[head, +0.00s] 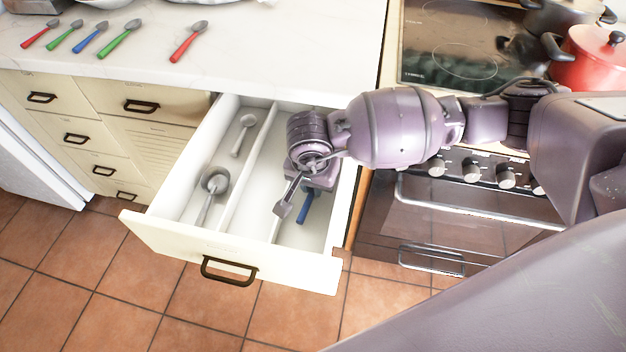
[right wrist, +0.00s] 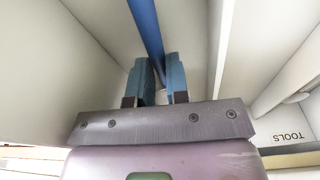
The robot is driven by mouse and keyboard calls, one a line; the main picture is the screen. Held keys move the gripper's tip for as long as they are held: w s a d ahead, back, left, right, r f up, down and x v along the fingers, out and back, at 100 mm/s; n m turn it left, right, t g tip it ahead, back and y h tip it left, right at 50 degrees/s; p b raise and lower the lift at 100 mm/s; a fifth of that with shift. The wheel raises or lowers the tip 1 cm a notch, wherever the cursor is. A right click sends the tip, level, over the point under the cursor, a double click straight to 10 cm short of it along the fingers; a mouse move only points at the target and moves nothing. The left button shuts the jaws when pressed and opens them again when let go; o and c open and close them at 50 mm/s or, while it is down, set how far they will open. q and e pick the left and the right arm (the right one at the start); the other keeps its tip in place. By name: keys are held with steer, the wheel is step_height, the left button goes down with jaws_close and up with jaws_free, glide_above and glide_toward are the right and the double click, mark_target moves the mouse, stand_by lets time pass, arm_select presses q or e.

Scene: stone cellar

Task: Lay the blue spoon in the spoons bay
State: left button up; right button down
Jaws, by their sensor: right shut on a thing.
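The drawer (head: 240,257) is open, with dividers splitting it lengthwise into bays. My right gripper (head: 308,188) is low in the right-hand bay (head: 318,232). In the right wrist view its two fingers (right wrist: 159,82) are shut on the blue spoon's handle (right wrist: 146,25). The spoon's blue handle (head: 304,208) also shows below the gripper in the head view. Its bowl is mostly hidden. I cannot tell whether the spoon touches the bay floor. No spoons label is readable. My left gripper is not in view.
A metal spoon (head: 243,135) and a ladle (head: 214,182) lie in the left bay. A TOOLS label (right wrist: 290,136) shows in the right wrist view. Red, green and another blue spoon (head: 90,38) lie on the counter (head: 250,55). The stove (head: 450,215) stands at right.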

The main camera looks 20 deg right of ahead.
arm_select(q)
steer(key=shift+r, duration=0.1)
arm_select(e)
steer(key=shift+w, duration=0.1)
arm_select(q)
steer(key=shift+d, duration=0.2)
arm_select(e)
steer(key=c, duration=0.7)
jaws_free()
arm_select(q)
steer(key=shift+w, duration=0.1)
arm_select(e)
steer(key=shift+r, duration=0.1)
arm_select(q)
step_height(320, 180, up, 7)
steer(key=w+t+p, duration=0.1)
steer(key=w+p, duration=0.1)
steer(key=p, duration=0.2)
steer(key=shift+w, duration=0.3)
arm_select(e)
steer(key=shift+r, duration=4.4)
